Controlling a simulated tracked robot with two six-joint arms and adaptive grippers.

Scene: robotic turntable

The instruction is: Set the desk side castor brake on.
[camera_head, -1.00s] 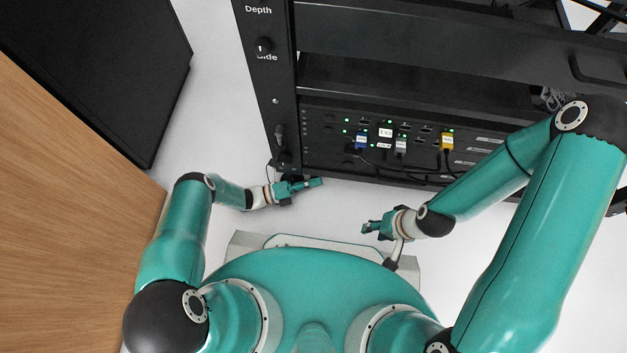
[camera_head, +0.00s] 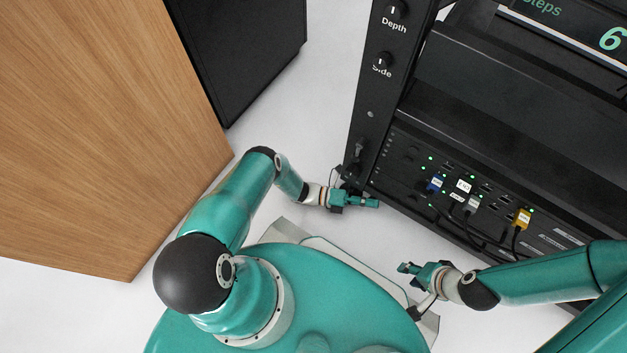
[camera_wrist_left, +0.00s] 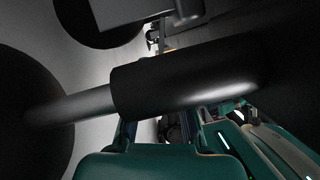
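The black rack's post (camera_head: 372,105) stands right of centre in the head view. Its lower corner is just behind my left gripper (camera_head: 372,203), which is low by the floor. No castor or brake can be made out clearly there. In the left wrist view a dark cylinder with a grey rod (camera_wrist_left: 185,80) crosses close in front of my teal gripper; I cannot tell whether it is a brake lever. A large dark round shape (camera_wrist_left: 30,110) is at the left. Whether the left gripper's fingers are apart is unclear. My right gripper (camera_head: 405,268) is small and apart from the rack.
A wooden panel (camera_head: 100,130), perhaps the desk, stands at the left with a black cabinet (camera_head: 240,55) behind it. White floor (camera_head: 300,115) is clear between cabinet and rack. Blue, grey and yellow plugs with cables (camera_head: 522,218) hang on the rack's front.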

